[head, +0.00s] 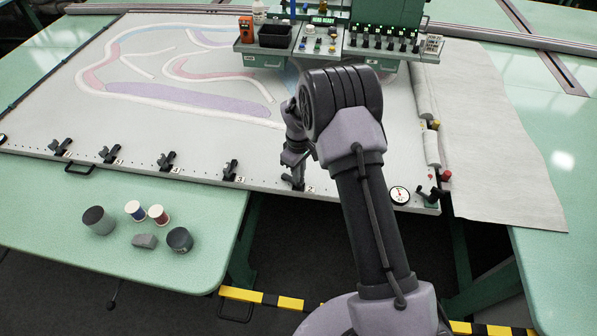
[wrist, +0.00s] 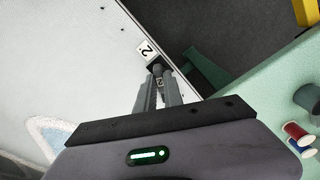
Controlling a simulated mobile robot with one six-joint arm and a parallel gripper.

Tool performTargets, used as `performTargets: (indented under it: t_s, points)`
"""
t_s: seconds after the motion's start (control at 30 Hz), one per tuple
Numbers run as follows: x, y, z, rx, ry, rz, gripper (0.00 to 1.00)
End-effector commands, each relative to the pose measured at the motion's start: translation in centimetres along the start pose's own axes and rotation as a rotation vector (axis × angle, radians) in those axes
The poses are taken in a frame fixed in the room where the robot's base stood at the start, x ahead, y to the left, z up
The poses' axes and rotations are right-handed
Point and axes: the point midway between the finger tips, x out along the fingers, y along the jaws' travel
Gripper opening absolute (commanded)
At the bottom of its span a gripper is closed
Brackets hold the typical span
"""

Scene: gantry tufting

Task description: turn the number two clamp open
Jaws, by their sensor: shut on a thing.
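The number two clamp (head: 291,184) is a small dark clamp on the front edge of the white framed cloth, beside a white label marked 2 (head: 310,188). My gripper (head: 297,170) reaches down onto it from above. In the wrist view my gripper (wrist: 160,78) has its two grey fingers close together with a dark part of the clamp (wrist: 158,83) between them. The label (wrist: 146,49) lies just beyond the fingertips. The fingers hide most of the clamp, so I cannot tell how far its lever is turned.
Similar clamps, including the number three clamp (head: 230,171), stand along the same edge to the left. A round gauge (head: 399,195) is to the right. Cups, spools and a grey block (head: 145,241) sit on the green table (head: 195,270). A green control unit (head: 385,30) stands behind.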

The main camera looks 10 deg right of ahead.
Motion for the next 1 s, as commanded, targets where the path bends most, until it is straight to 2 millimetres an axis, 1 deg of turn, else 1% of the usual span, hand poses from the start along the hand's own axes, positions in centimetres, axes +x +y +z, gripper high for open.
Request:
performTargets:
  t_s: [0.2,0.5,0.7,1.0]
  points:
    - [-0.14,0.03,-0.04,-0.188,0.001,0.001,0.0]
    - [-0.1,0.03,-0.05,-0.385,0.001,0.001,0.0]
    - [-0.08,0.04,-0.06,-0.463,0.001,0.001,0.0]
    - [-0.07,0.05,-0.07,-0.505,0.002,0.002,0.0]
